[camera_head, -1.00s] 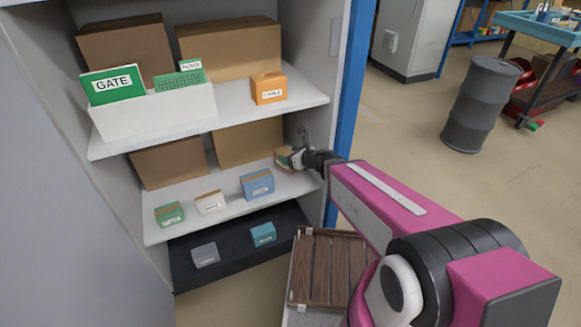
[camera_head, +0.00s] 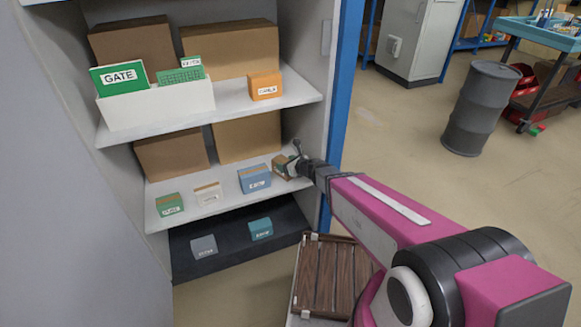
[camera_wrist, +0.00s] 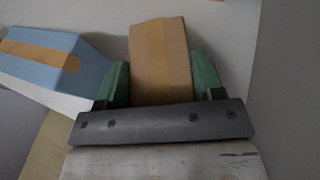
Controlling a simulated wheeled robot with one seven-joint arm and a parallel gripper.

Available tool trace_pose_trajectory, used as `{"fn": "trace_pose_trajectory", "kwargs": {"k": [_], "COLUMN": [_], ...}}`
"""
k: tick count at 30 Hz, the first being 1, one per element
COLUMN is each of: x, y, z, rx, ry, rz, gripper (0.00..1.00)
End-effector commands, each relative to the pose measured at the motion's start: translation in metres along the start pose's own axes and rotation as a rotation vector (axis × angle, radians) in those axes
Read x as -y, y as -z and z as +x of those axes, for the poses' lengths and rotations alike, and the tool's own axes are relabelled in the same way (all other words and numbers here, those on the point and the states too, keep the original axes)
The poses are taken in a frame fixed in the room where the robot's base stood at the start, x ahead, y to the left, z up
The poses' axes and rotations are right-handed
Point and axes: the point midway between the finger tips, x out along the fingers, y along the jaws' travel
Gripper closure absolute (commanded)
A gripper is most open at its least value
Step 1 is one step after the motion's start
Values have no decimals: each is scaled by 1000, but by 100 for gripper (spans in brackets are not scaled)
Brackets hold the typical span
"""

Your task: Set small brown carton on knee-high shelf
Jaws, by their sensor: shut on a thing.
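The small brown carton (camera_head: 280,168) is at the right end of the middle shelf (camera_head: 222,197), right of the blue box. In the wrist view the carton (camera_wrist: 160,55), with a tan tape strip, sits between the two green finger pads of my gripper (camera_wrist: 160,82). My gripper (camera_head: 291,165) is shut on it, reaching in from the right. The carton looks at or just above the shelf surface; I cannot tell if it touches. Its far side is hidden.
The blue box (camera_head: 255,179) stands close on the left; it also shows in the wrist view (camera_wrist: 40,58). White (camera_head: 208,195) and green (camera_head: 169,205) boxes stand further left. Large cartons (camera_head: 247,139) are behind. The cabinet's right wall is close. An orange box (camera_head: 265,86) sits on the shelf above.

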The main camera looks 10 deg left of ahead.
Motion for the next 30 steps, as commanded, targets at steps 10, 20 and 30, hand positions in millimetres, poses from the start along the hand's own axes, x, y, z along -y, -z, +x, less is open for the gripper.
{"fn": "trace_pose_trajectory", "kwargs": {"k": [10,20,30], "x": [0,0,-3], "y": [2,2,-1], "z": [0,0,-40], "rx": [1,1,1], "ry": [0,0,0], "rz": [0,0,1], "gripper": [35,13,13]}}
